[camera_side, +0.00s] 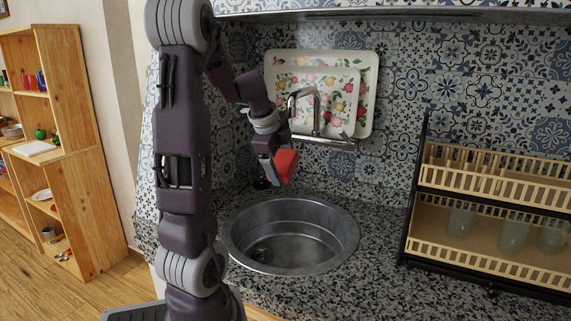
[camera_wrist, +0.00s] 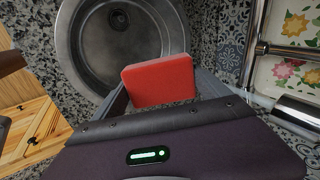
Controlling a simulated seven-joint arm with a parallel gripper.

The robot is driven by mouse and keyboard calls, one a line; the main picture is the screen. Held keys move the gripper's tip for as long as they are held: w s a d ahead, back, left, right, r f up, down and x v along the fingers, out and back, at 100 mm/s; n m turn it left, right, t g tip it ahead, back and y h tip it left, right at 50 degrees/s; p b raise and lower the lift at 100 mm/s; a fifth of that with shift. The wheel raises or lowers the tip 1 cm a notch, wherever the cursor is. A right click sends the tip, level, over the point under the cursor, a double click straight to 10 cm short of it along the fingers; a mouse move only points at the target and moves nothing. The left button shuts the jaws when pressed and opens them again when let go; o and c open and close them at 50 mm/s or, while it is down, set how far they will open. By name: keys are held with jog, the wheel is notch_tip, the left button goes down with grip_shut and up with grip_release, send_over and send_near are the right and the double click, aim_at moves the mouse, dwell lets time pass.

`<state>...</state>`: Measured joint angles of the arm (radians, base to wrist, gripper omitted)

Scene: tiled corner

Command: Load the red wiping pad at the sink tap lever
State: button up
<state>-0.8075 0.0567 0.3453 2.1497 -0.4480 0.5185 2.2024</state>
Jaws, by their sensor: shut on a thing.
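The red wiping pad (camera_side: 286,165) is held in my gripper (camera_side: 273,168), above the back left part of the sink. In the wrist view the pad (camera_wrist: 160,81) shows as a red block between the fingers, with the sink behind it. The chrome tap (camera_side: 317,112) is on the wall behind the sink, to the right of my gripper and apart from the pad. In the wrist view part of the tap (camera_wrist: 288,50) runs along the right side. I cannot make out its lever clearly.
The round metal sink (camera_side: 345,232) is set in a speckled counter (camera_side: 385,262). Floral trays (camera_side: 367,75) lean on the tiled wall behind the tap. A wooden dish rack (camera_side: 480,187) with glasses stands at the right. A wooden shelf (camera_side: 75,165) stands at the left.

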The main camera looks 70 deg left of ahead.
jog(key=s+d, duration=0.4)
jog(key=s, duration=0.1)
jog(key=shift+d, duration=0.25)
dwell(1.2)
jog(key=s+d+r, duration=0.3)
jog(key=r, duration=0.1)
jog(key=shift+s+d, duration=0.15)
jog(key=shift+s, duration=0.2)
dwell(0.5)
